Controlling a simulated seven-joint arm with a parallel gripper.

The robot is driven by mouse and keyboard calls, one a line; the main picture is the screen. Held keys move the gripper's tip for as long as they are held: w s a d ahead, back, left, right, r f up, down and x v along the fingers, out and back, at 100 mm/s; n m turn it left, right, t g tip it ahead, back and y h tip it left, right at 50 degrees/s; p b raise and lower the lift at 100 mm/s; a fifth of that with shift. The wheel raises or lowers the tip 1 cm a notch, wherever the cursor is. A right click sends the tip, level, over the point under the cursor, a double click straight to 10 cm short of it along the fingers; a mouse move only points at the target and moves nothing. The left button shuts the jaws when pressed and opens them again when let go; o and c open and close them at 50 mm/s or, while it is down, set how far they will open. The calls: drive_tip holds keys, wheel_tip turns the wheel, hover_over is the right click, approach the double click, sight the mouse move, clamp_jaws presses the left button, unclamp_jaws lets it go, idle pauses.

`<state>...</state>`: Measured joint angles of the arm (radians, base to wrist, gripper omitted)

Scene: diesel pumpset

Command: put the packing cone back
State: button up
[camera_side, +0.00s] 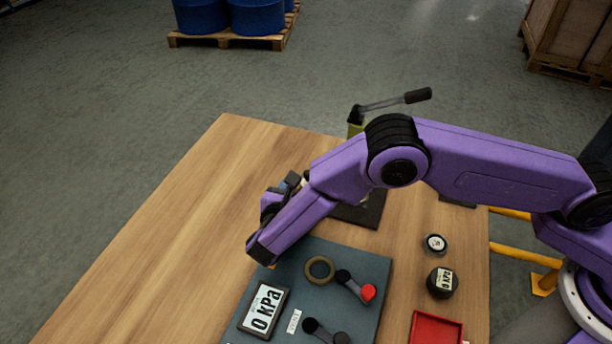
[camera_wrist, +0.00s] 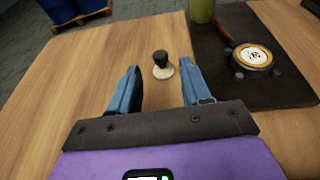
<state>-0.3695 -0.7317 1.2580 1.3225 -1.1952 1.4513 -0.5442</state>
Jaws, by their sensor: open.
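A small cone-like piece (camera_wrist: 162,67) with a black knob top and a pale, flared base stands on the wooden table in the wrist view; I take it to be the packing cone. My gripper (camera_wrist: 160,76) is open, with its two blue fingers apart. The piece shows between the fingertips, and no contact is visible. How far the fingers are from it in depth, I cannot tell. In the side view my gripper (camera_side: 287,186) is mostly hidden behind my purple arm, low over the table near the dark plate.
A dark plate (camera_wrist: 285,90) to the right carries a round gauge (camera_wrist: 250,57) and a green post (camera_wrist: 202,10). A grey mat (camera_side: 375,270) holds a tan ring (camera_side: 319,269), a display (camera_side: 264,308) and a red-knobbed lever (camera_side: 357,286). A red tray (camera_side: 436,328) lies nearby. The table's left side is clear.

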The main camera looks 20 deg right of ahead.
drive_tip(key=v, duration=0.5)
drive_tip(key=shift+s+a, duration=0.2)
drive_tip(key=shift+s, duration=0.1)
drive_tip(key=shift+r, duration=0.15)
drive_tip(key=shift+d+r, duration=0.3)
drive_tip(key=s+d+r+m+g+y, duration=0.2)
drive_tip(key=s+d+r+m+g, duration=0.15)
drive_tip(key=d+r, duration=0.3)
drive_tip(key=s+d+r+m+g+y, duration=0.3)
drive_tip(key=s+d+m+y, duration=0.1)
drive_tip(key=s+d, duration=0.7)
drive_tip(key=s+d+r+m+g+y, duration=0.4)
drive_tip(key=s+d+m, duration=0.3)
drive_tip(key=s+d, duration=0.5)
drive_tip(key=shift+d, duration=0.3)
